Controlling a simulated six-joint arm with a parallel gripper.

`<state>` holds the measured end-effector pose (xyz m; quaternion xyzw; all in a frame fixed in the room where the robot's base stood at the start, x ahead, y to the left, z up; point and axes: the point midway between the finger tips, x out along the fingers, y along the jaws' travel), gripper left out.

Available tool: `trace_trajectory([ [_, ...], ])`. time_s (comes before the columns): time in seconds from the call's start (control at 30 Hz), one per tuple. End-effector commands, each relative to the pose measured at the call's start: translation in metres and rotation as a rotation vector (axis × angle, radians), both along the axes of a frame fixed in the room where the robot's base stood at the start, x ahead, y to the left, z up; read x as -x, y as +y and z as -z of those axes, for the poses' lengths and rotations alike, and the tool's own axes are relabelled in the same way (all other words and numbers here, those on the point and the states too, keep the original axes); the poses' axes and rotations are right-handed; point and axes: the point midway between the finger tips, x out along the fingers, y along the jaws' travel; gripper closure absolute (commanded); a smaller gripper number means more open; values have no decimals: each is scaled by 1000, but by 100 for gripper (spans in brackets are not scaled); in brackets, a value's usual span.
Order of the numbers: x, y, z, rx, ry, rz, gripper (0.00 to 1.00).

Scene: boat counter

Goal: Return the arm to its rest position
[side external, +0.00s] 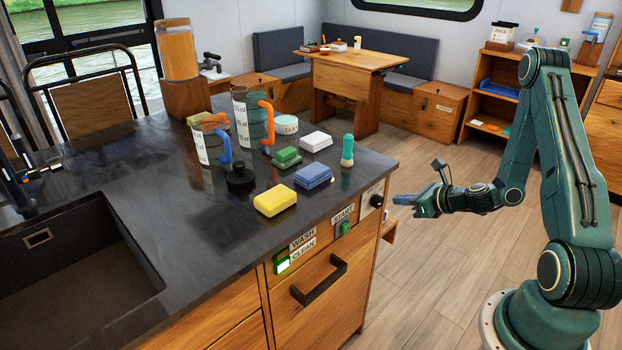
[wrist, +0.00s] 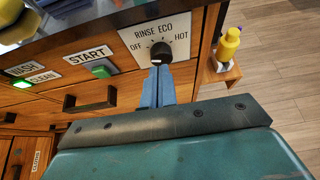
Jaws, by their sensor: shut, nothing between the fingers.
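My gripper (side external: 398,199) is at the right of the counter, its blue fingers level and pointing at the cabinet front. The fingers are shut together with nothing between them; they also show in the wrist view (wrist: 160,72). The black dial (side external: 376,201) is just ahead of the tips, with a small gap in the side view. In the wrist view the dial (wrist: 160,51) sits under the labels OFF, RINSE ECO and HOT; its exact setting is hard to tell. My arm is bent, with its elbow raised high.
A green START button (side external: 345,228) and a lit green CLEAN light (side external: 283,267) are on the cabinet front. On the counter (side external: 130,205) are a yellow sponge (side external: 275,201), a blue block (side external: 312,176), mugs and a teal bottle (side external: 347,151). The floor around my arm is clear.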

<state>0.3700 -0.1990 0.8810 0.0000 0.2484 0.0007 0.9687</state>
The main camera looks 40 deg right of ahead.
Motion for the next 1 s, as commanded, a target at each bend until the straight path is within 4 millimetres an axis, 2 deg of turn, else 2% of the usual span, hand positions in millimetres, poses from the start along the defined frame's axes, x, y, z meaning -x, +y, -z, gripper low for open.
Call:
trace_trajectory([
  [0.2, 11, 0, 0, 0, -2, 2, 100],
  [0.67, 8, 5, -6, 30, -3, -37, 100],
  [0.87, -1, 25, -23, 155, -3, -195, 100],
  [1.0, -8, 49, -42, 303, -3, -373, 100],
])
